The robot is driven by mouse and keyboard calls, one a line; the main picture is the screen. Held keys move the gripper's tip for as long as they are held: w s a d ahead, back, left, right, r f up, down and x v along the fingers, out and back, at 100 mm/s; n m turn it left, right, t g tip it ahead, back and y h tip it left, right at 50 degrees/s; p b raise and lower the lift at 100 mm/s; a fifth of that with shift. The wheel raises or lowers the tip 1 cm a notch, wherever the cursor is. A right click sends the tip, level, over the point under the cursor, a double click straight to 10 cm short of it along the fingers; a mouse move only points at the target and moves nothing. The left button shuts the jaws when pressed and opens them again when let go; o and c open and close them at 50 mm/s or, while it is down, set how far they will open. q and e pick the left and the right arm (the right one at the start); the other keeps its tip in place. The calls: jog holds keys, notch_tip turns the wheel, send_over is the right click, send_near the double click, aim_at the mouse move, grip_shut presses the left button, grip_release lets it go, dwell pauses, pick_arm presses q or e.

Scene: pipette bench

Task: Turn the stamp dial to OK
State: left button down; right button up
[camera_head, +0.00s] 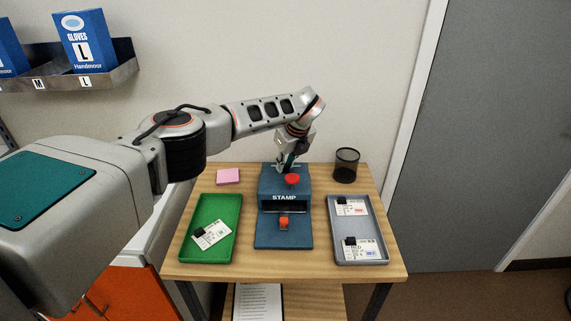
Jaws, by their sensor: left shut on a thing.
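The blue stamp machine (270,241), marked STAMP, stands in the middle of the wooden table. It has a red knob (292,180) on top and an orange part (284,221) at the front. My left gripper (286,169) reaches down to the top rear of the machine, just behind the red knob. It is shut on what appears to be the stamp dial, which its fingers mostly hide. The dial's setting and any OK mark cannot be read. My right gripper is not in view.
A green tray (190,252) with a card stands left of the machine; a grey tray (381,228) with two cards stands right. A pink pad (228,176) and a black mesh cup (346,166) are at the back. Glove boxes (86,41) sit on a wall shelf.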

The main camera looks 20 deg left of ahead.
pick_arm(q)
jog(key=c, duration=2.2)
grip_release()
jog(key=shift+o, duration=0.2)
jog(key=v, duration=1.2)
